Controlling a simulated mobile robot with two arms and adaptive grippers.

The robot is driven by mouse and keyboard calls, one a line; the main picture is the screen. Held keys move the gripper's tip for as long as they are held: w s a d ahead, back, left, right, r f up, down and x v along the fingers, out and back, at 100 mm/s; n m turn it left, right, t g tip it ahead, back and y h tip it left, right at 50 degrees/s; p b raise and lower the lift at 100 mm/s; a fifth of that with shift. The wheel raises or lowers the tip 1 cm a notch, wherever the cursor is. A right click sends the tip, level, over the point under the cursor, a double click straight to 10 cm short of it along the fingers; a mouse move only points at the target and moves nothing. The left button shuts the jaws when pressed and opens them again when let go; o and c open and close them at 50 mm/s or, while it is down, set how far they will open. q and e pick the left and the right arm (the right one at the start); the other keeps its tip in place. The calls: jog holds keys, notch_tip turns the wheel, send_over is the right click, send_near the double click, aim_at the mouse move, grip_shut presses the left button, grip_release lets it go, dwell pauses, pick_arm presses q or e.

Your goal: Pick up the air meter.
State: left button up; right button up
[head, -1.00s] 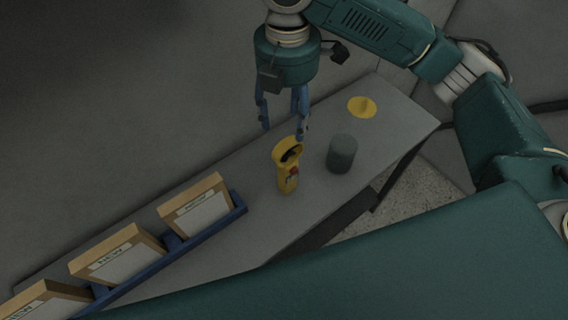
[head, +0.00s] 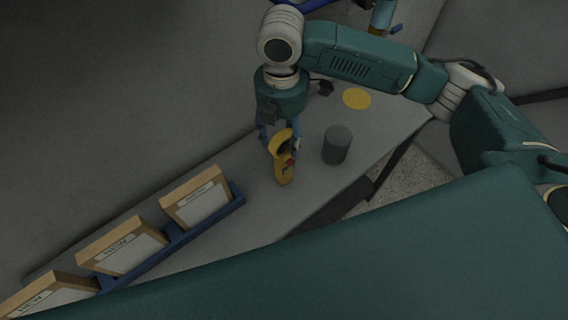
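The air meter (head: 283,172) is a yellow hand-held device with a ring-shaped head and a small red spot. It stands on the grey bench. My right gripper (head: 280,141) comes down over it from above, with its blue fingers open on either side of the meter's head. Whether the fingers touch it cannot be told. The far side of the head is partly hidden by the gripper. My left gripper is not in view.
A dark grey cylinder (head: 336,145) stands on the bench (head: 251,217) just right of the meter. A yellow disc (head: 356,98) lies farther back. A blue rack (head: 172,240) with several wood-edged boxes (head: 197,200) is at the left.

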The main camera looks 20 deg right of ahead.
grip_shut()
